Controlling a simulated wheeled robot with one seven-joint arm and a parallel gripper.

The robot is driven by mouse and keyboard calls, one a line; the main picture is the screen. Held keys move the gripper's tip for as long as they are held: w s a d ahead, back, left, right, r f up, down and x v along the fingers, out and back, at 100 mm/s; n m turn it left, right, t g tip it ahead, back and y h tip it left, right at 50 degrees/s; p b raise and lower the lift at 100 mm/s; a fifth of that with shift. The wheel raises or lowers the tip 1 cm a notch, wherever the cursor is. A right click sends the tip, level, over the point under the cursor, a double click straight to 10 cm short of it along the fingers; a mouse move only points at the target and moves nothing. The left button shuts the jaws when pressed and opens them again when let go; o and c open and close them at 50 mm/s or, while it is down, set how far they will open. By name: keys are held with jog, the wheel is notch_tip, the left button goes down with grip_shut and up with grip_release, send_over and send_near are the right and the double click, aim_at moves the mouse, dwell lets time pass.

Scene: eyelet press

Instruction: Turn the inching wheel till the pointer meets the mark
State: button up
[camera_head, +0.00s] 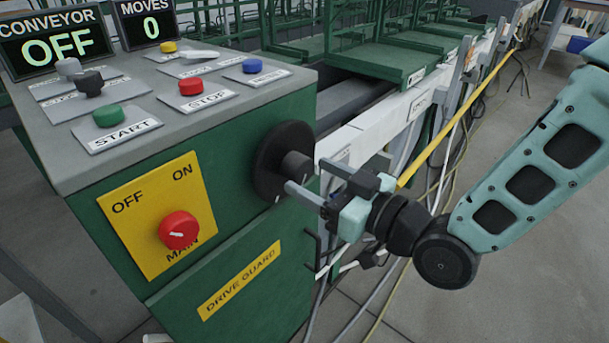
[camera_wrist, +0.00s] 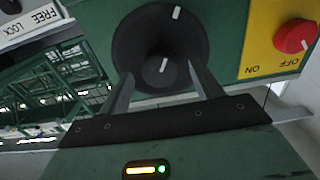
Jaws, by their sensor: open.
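The inching wheel (camera_head: 271,150) is a black disc on the end face of the green cabinet, with a smaller round hub (camera_head: 297,166) standing out from it. In the wrist view, the wheel (camera_wrist: 140,34) carries a white line (camera_wrist: 177,13) near its rim. The hub (camera_wrist: 155,74) bears another white line (camera_wrist: 163,66), tilted slightly. I cannot tell which line is the pointer and which the mark. My gripper (camera_head: 303,174) is open in front of the wheel. Its fingers (camera_wrist: 159,78) lie either side of the hub, with visible gaps in the wrist view.
The cabinet (camera_head: 120,200) has a red main switch (camera_head: 178,230) on a yellow plate and several buttons on top. The conveyor sign (camera_head: 55,45) reads OFF; the moves display (camera_head: 147,25) reads 0. A white rail (camera_head: 390,120) with hanging cables runs behind my gripper.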

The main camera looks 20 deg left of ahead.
jog(key=shift+x, duration=1.45)
jog(key=shift+c, duration=0.4)
jog(key=c, duration=1.3)
jog(key=shift+f+b, duration=0.1)
jog(key=shift+b, duration=0.2)
jog(key=n+b, duration=0.4)
jog(key=shift+f+b, duration=0.15)
jog(key=shift+b, duration=0.25)
jog(key=n+b, duration=0.3)
jog(key=shift+n+b, duration=0.85)
jog(key=shift+n, duration=0.05)
jog(key=shift+d+r, duration=0.1)
jog(key=shift+r, duration=0.1)
